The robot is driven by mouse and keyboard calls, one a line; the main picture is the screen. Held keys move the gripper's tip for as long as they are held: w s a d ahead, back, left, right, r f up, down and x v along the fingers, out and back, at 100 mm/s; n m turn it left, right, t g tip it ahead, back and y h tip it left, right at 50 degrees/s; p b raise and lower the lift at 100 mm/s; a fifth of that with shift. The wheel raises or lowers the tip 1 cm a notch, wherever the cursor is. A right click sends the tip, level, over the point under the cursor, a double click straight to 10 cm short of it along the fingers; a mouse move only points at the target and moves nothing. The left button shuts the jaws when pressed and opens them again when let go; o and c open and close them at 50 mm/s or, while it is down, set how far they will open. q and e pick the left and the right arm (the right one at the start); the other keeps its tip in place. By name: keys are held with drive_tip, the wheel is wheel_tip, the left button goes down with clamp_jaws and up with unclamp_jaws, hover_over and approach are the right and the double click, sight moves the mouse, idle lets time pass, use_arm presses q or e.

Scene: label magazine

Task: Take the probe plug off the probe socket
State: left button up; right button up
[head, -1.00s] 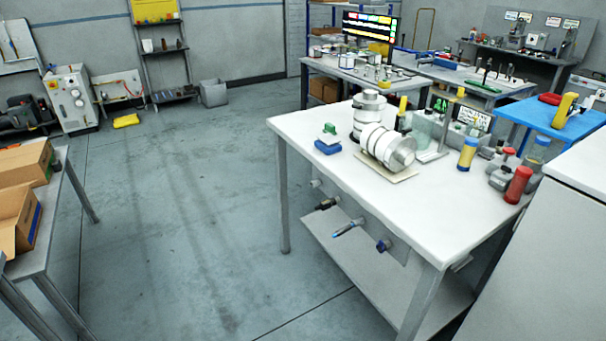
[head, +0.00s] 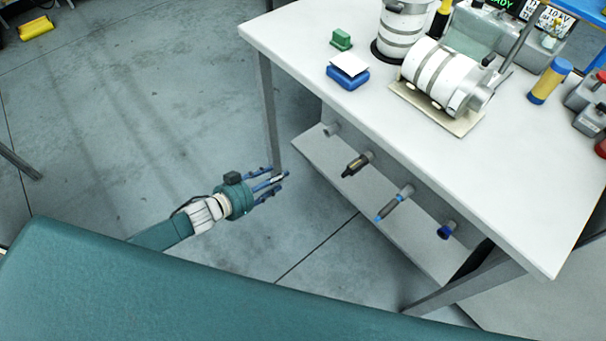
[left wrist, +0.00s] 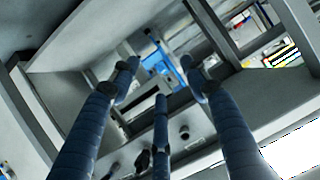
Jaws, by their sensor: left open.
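Several fittings stick out of the panel under the near edge of the white table. They are a bare grey stub (head: 331,129), a black plug with a brass-coloured part (head: 354,166), a long grey and blue pen-like plug (head: 393,206) and a short dark blue plug (head: 446,230). The pen-like one looks most like the probe plug, but I cannot read any label. My left gripper (head: 272,184) is open and empty, left of the panel and apart from all plugs. Its blue fingers spread in the left wrist view (left wrist: 160,82), where small dark fittings (left wrist: 184,132) show. My right gripper is not in view.
The white table (head: 300,40) carries white cylinders (head: 434,75), a blue block (head: 347,78) and a green block (head: 341,40). A table leg (head: 268,110) stands just beyond my left gripper. A lower shelf (head: 325,170) lies beneath the fittings.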

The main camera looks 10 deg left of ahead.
use_arm(q)
drive_tip(key=s+d+r+m+g+h, duration=0.1)
drive_tip(key=d+r+h, duration=0.15)
drive_tip(key=r, duration=0.25)
drive_tip(key=s+d+r+m+h, duration=0.1)
drive_tip(key=d+r+m+h, duration=0.1)
drive_tip(key=d+r, duration=0.25)
drive_tip(key=m+g+h+b, duration=0.1)
drive_tip(key=m+g+h, duration=0.1)
drive_tip(key=h, duration=0.1)
approach(347, 168)
drive_tip(key=shift+y, duration=0.25)
drive_tip(key=p+x, duration=0.1)
drive_tip(key=x, duration=0.8)
drive_tip(key=shift+d+r, duration=0.15)
drive_tip(key=shift+d, duration=0.15)
drive_tip(key=shift+c, duration=0.5)
drive_tip(key=shift+n, duration=0.3)
drive_tip(key=c, duration=1)
drive_tip(key=o, duration=1.1)
drive_tip(key=shift+r, duration=0.1)
drive_tip(key=shift+a, duration=0.15)
